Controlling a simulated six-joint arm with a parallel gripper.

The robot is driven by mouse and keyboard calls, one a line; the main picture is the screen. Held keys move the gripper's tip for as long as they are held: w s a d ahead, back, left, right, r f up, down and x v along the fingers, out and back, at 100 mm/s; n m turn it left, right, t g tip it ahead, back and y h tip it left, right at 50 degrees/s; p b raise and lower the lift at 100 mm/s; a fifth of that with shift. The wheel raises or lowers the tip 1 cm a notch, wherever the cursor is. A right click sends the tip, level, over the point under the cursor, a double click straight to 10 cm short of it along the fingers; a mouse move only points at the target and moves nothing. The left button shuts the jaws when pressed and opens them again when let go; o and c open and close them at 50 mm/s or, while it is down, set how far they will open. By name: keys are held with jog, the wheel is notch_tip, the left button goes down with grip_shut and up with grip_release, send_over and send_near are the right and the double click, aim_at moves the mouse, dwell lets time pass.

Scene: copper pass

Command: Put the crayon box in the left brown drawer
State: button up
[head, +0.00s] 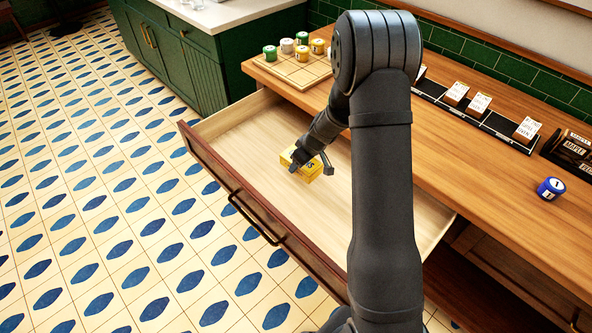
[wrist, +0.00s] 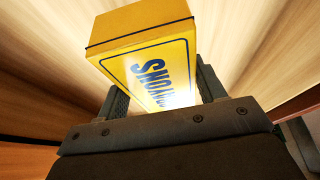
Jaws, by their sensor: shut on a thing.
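The yellow crayon box (head: 309,170) is in or just over the open brown drawer (head: 232,133), which is pulled out from the wooden counter. In the wrist view the box (wrist: 155,55) sits between my two fingers, with dark lettering on its face. My gripper (head: 310,166) is shut on the box; it also shows in the wrist view (wrist: 158,95). The drawer's pale inside is otherwise bare where I see it. My arm hides the drawer's right part. I cannot tell whether the box touches the drawer floor.
A wooden board (head: 298,70) with several small tins stands on the counter behind the drawer. A dark rack (head: 480,118) with cards and a blue tin (head: 550,189) are at the right. A green cabinet (head: 175,50) stands at the back left. The tiled floor at left is clear.

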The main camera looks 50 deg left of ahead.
aim_at(294, 177)
jog(key=shift+s+a+f, duration=0.35)
jog(key=shift+a+f, duration=0.1)
jog(key=shift+a, duration=0.2)
jog(key=shift+s+a+f, duration=0.3)
jog(key=shift+a+f, duration=0.1)
jog(key=shift+a, duration=0.2)
jog(key=shift+f, duration=1.95)
jog(key=o, duration=1.1)
jog(key=shift+f, duration=0.15)
jog(key=shift+c, duration=0.2)
jog(key=shift+r, duration=0.3)
jog(key=v, duration=1.1)
jog(key=shift+d+r, duration=0.2)
jog(key=shift+r, duration=0.15)
